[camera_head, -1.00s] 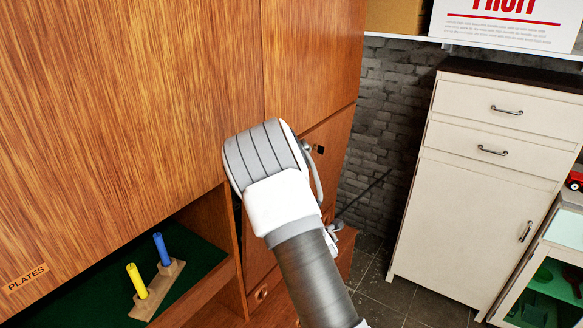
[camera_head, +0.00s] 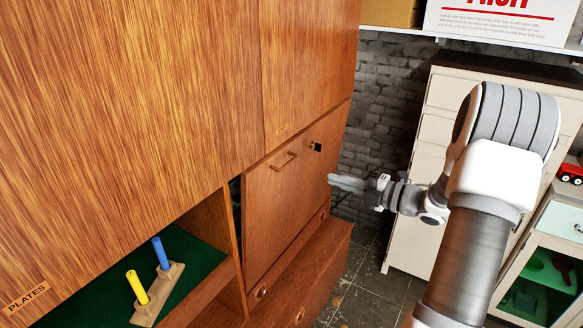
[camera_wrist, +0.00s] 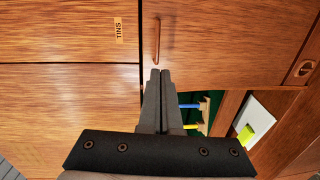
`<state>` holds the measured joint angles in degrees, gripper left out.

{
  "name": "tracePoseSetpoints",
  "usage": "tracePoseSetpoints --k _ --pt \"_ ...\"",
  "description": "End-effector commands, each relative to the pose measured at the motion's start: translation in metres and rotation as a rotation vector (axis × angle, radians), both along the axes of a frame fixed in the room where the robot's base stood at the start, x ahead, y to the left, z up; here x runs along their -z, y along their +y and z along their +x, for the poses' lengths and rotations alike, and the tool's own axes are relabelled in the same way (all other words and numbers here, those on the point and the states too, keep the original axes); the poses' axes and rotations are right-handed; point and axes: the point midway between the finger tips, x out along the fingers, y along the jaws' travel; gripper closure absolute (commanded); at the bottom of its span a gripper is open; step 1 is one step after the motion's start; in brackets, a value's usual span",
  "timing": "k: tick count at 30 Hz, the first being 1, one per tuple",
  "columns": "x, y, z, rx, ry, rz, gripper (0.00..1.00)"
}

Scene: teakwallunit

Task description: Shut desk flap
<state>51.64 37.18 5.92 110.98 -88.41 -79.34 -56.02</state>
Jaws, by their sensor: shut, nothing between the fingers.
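The desk flap (camera_head: 285,195) is a wooden panel with a bar handle and a small dark lock near its top edge. It stands close to upright below the upper door, and a narrow dark gap shows beside its left edge. In the wrist view the flap (camera_wrist: 225,45) appears turned sideways, with its handle just beyond my fingertips. My gripper (camera_head: 345,183) is shut and empty, to the right of the flap in the head view; contact cannot be told. Its closed fingers (camera_wrist: 160,75) point towards the handle in the wrist view.
A green-lined niche holds a wooden peg stand (camera_head: 160,285) with blue and yellow pegs. Drawers (camera_head: 300,290) lie below the flap. A white cabinet (camera_head: 425,130) stands at right behind my arm. Dark tiled floor (camera_head: 365,295) shows between the furniture.

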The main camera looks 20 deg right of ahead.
Motion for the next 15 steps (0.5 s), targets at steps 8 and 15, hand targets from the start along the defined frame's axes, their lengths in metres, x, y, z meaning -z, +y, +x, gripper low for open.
tracePoseSetpoints --k 8,15 --pt "-0.010 -0.008 -0.019 -0.050 -0.014 -0.035 1.00" --pt "-0.008 0.016 0.009 -0.053 -0.012 -0.032 1.00"
